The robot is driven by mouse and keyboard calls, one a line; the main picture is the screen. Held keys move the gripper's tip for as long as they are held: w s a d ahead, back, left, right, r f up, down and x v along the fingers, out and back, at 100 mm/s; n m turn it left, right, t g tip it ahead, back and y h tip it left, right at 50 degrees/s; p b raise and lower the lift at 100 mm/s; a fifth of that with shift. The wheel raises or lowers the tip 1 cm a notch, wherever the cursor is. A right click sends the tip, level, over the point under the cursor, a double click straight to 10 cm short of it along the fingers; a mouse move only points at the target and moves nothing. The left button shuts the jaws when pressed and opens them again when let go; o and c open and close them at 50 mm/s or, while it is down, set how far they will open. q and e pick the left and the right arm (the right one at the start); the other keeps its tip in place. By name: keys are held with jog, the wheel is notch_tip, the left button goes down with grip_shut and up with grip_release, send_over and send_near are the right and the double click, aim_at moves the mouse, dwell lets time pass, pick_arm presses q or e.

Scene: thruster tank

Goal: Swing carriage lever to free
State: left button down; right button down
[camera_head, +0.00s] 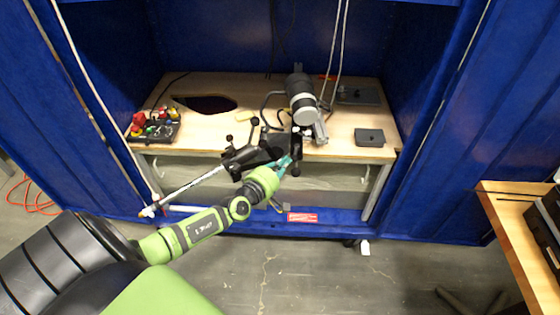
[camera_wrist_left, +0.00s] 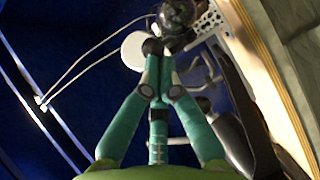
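A black clamp-like carriage (camera_head: 250,158) with several ball-ended levers stands at the front edge of the wooden bench. A dark upright part (camera_head: 296,146) rises at its right end. My left gripper (camera_head: 288,162), with teal fingers, reaches to this right end from the front left. In the left wrist view its fingertips (camera_wrist_left: 160,58) are close together, just below a small dark knob (camera_wrist_left: 152,46). I cannot tell whether any part of a lever is between them. Which lever is the carriage lever is unclear. My right gripper is not in view.
A grey and white cylindrical unit (camera_head: 302,100) stands behind the carriage. A control box (camera_head: 155,132) with coloured knobs is at the bench's left. A dark box (camera_head: 369,137) lies at the right. Blue walls enclose both sides. White cables hang above.

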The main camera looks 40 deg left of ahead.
aim_at(297, 172)
pick_arm(q)
jog(key=shift+w+d+p, duration=0.15)
jog(key=shift+d+p, duration=0.25)
jog(key=shift+d, duration=0.25)
jog(key=shift+w+d+r, duration=0.1)
jog(key=shift+d, duration=0.3)
jog(key=shift+w+d+p, duration=0.3)
jog(key=shift+d+p, duration=0.05)
jog(key=shift+d, duration=0.15)
jog(key=shift+w+d+p, duration=0.25)
jog(key=shift+d+p, duration=0.1)
jog(key=shift+d, duration=0.1)
dwell(1.7)
dwell(0.4)
